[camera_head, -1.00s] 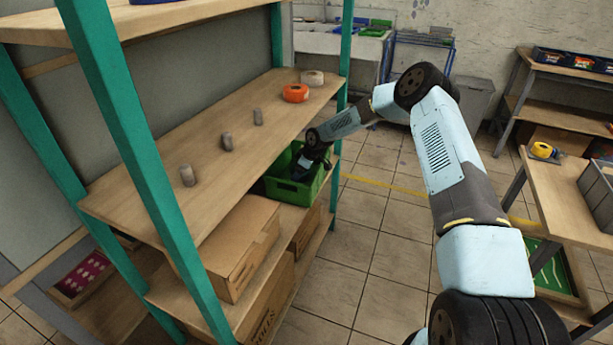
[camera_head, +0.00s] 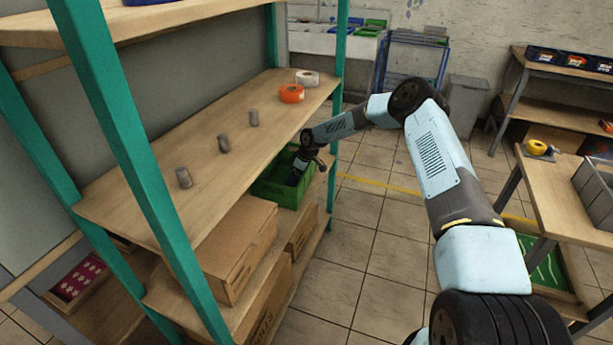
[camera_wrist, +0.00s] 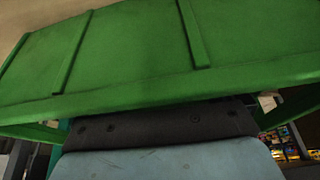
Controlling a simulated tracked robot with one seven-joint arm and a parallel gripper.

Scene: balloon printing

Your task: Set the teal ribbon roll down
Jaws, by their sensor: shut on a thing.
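My gripper (camera_head: 297,173) points down into a green crate (camera_head: 278,194) on the shelf below the middle board, in the head view. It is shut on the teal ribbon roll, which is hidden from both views. The fingertips are small and dark in the head view and their contact cannot be made out. In the wrist view the crate's ribbed green wall (camera_wrist: 130,50) fills the upper picture, close behind its rim. My dark and light-blue wrist casing covers the lower middle there.
An orange roll (camera_head: 291,94) and a white roll (camera_head: 307,78) lie on the board above the crate, with several grey cylinders (camera_head: 223,143) to the left. A cardboard box (camera_head: 236,247) stands beside the crate. A teal post (camera_head: 338,95) rises close to my forearm.

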